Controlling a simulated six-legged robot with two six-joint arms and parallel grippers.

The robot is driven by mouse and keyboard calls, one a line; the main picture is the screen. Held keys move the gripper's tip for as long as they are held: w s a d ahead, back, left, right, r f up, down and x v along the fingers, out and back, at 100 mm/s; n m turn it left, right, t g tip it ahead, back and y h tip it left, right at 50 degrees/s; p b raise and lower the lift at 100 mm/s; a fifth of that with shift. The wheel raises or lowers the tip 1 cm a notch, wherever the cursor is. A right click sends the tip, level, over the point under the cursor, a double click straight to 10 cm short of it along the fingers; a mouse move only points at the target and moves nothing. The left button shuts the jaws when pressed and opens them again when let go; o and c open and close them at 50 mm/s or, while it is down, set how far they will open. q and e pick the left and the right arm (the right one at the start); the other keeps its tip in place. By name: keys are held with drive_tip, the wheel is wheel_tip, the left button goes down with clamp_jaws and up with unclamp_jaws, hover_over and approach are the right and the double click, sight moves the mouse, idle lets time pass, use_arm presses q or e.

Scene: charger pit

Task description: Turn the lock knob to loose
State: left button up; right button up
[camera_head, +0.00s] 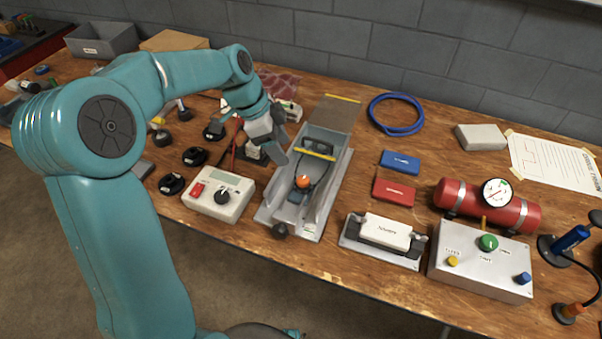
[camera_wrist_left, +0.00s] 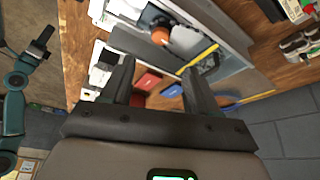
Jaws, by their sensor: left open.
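A grey metal tray (camera_head: 330,195) stands mid-bench, holding a dark unit with a black handle (camera_head: 318,146) and an orange knob (camera_head: 303,182). A dark round knob (camera_head: 280,230) sits at the tray's front end. No label shows which one is the lock knob. My left gripper (camera_head: 280,150) is open and empty, above the tray's left rear side, apart from both knobs. In the left wrist view its spread fingers (camera_wrist_left: 158,82) have the orange knob (camera_wrist_left: 160,36) beyond them. Part of my right arm shows at that view's left edge, its gripper (camera_wrist_left: 40,42) too small to read.
A white box with a black dial (camera_head: 222,196) stands left of the tray. A white block in a holder (camera_head: 385,230), red and blue packs (camera_head: 395,191), a switch box (camera_head: 480,262) and a red cylinder (camera_head: 465,200) are right. A blue cable coil (camera_head: 396,128) lies behind.

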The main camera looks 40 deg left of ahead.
sight(303, 179)
use_arm(q)
drive_tip(key=x, duration=1.1)
drive_tip(key=shift+f, duration=0.3)
drive_tip(key=c, duration=1)
